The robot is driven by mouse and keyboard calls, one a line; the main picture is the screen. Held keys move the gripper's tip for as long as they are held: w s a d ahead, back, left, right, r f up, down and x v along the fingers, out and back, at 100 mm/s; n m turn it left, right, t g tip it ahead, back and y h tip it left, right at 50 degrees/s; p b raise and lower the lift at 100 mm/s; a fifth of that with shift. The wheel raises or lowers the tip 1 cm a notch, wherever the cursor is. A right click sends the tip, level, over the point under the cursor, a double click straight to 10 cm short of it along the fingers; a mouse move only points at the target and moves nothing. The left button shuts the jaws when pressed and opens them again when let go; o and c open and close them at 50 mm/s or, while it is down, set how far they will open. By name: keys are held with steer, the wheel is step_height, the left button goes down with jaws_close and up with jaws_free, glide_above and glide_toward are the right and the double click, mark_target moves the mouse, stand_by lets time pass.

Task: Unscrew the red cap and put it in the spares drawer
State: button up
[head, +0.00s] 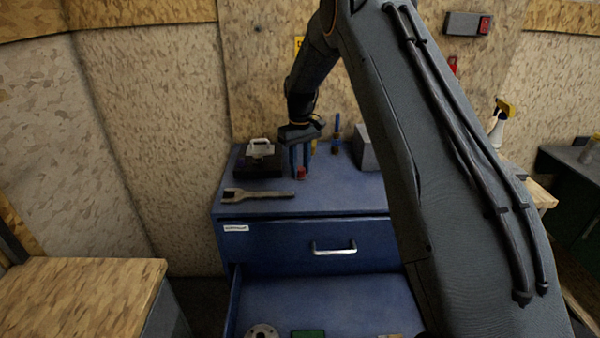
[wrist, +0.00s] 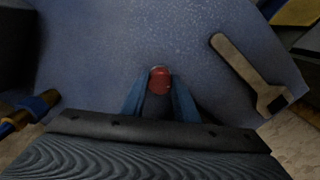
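The red cap (head: 301,173) is small and low over the blue cabinet top, at the lower end of my gripper's blue fingers. In the wrist view the red cap (wrist: 160,80) lies between the fingertips. My gripper (head: 302,160) points down from above; in the wrist view its fingers (wrist: 160,88) stand apart on both sides of the cap. Whether they press on it is unclear. What the cap sits on is hidden. The lower drawer (head: 320,300) is pulled open; the upper drawer (head: 285,245) is shut and bears a white label too small to read.
An open-ended wrench (head: 258,194) lies near the cabinet's front edge. A dark box with a light metal piece (head: 260,150) stands at the left, a blue-handled tool (head: 336,135) and a grey box (head: 366,148) at the right. The open drawer holds a disc (head: 262,331) and a green block (head: 308,334).

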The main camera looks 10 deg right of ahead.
steer(key=o, duration=0.3)
jaws_close()
steer(key=n, duration=1.4)
steer(key=shift+o, duration=0.2)
jaws_free()
steer(key=shift+n, duration=0.3)
jaws_close()
steer(key=shift+r, duration=0.4)
